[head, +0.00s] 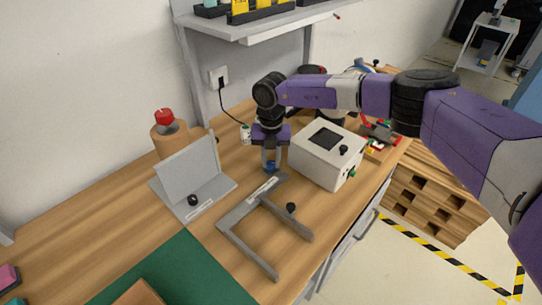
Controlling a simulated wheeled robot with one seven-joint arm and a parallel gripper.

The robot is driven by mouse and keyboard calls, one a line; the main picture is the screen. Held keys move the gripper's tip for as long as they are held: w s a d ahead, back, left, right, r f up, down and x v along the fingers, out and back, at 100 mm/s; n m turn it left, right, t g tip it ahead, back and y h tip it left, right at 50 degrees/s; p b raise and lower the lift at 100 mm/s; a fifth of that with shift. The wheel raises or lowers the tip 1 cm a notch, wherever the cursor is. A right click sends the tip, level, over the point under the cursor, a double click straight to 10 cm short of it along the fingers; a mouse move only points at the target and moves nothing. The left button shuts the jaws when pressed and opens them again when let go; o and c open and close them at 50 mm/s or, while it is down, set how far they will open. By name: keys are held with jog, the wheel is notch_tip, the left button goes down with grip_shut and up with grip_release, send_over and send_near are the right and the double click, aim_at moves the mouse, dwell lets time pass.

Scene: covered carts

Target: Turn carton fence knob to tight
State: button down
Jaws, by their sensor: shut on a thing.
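A flat grey U-shaped frame (233,228) lies on the wooden bench, open toward the front right. It has a small label, too small to read, and a black knob (291,207) on its right side. My gripper (270,165) points down at the frame's back corner and is shut on a small blue knob (270,168), mostly hidden by the fingers. Left of it stands a grey angled bracket (188,168) with an upright plate, a labelled base and its own black knob (193,200). I cannot tell from the labels which part is the carton fence.
A white box (328,165) with a dark panel stands close right of my gripper. A wooden cylinder (166,141) with a red top stands behind the bracket. A green mat (185,268) lies in front. A shelf (250,30) hangs above the bench.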

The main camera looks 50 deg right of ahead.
aim_at(271, 162)
jog(key=shift+r+m+p, duration=0.15)
jog(key=shift+m+p, duration=0.2)
jog(key=shift+m, duration=0.15)
dwell(0.3)
jog(key=c, duration=1.1)
grip_release()
jog(key=shift+c, duration=0.2)
jog(key=shift+r+b, duration=0.75)
jog(key=shift+r, duration=3.05)
